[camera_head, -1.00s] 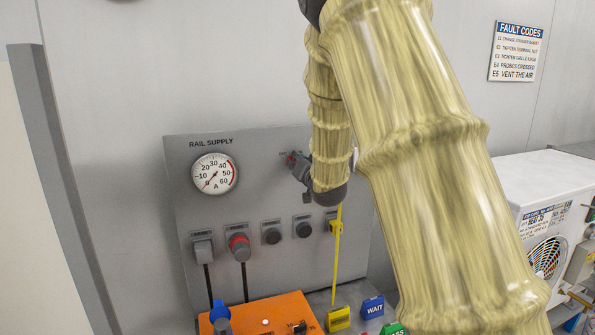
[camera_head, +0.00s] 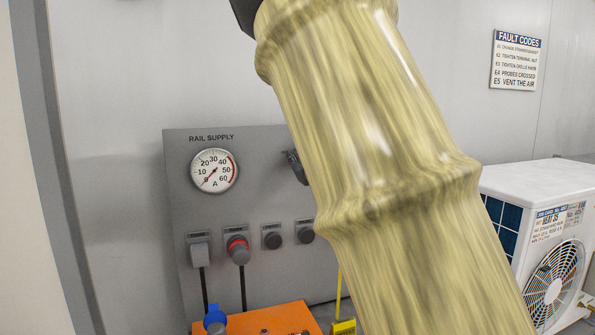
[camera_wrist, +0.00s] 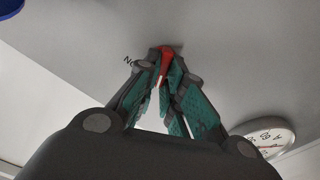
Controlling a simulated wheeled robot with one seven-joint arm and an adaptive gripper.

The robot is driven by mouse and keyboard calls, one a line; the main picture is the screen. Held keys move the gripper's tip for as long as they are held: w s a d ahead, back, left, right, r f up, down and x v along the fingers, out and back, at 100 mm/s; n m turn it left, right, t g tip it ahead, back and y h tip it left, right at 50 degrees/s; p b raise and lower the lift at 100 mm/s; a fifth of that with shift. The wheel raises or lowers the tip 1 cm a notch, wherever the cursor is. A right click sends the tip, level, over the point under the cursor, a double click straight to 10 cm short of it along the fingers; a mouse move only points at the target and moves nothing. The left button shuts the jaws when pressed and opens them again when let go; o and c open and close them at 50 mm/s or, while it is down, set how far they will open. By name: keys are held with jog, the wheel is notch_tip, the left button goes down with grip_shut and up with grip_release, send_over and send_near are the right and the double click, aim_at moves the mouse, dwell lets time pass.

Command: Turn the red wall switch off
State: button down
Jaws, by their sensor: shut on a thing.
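The red wall switch (camera_wrist: 166,54) shows in the wrist view as a small red lever on the grey panel, with a pale tip lower down. My gripper (camera_wrist: 163,78) has its two teal-padded fingers closed around the lever. Part of a letter label shows just left of it. In the head view a bit of my dark gripper (camera_head: 295,168) shows at the panel, left of my arm. The switch itself is hidden behind my arm there.
The grey rail supply panel (camera_head: 185,150) carries a round gauge (camera_head: 214,171), which also shows in the wrist view (camera_wrist: 268,137). Plugs and sockets (camera_head: 238,249) line the panel below. An orange box (camera_head: 260,318) stands under it. A white unit (camera_head: 520,185) stands at right.

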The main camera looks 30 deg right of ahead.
jog(key=shift+a+f+n+b, duration=0.1)
jog(key=shift+n+b, duration=0.55)
jog(key=shift+n, duration=0.2)
jog(key=shift+a+f+n+b, duration=0.1)
jog(key=shift+n+b, duration=0.55)
jog(key=shift+n, duration=0.2)
jog(key=c, duration=1.5)
grip_release()
jog(key=shift+c, duration=0.2)
jog(key=shift+r, duration=0.1)
jog(key=v, duration=1.2)
jog(key=shift+d, duration=0.15)
